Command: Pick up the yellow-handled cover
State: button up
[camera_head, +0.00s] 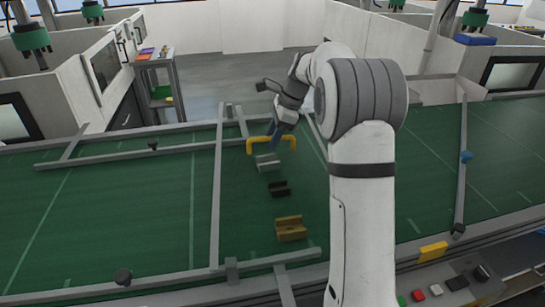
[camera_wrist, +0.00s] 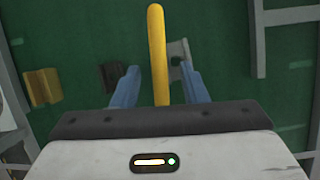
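The yellow handle (camera_head: 256,140) shows in the head view as a low arch beyond a row of small blocks on the green surface. The cover body under it cannot be made out. In the wrist view the handle (camera_wrist: 156,40) is a yellow bar running up the picture. My gripper (camera_wrist: 160,70) has its two blue fingers on either side of the bar, with gaps on both sides, so it is open and not touching it. In the head view my gripper (camera_head: 277,143) is at the middle of the handle, its fingertips partly hidden.
A grey block (camera_head: 267,162), a black block (camera_head: 279,188) and a brown block (camera_head: 291,228) stand in a row nearer me. Grey rails (camera_head: 217,190) cross the green surface (camera_head: 120,220). A shelf trolley (camera_head: 158,62) stands far back left. Open green surface lies to the left.

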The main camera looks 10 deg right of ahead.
jog(key=shift+f, duration=0.1)
jog(key=shift+c, duration=0.6)
grip_shut()
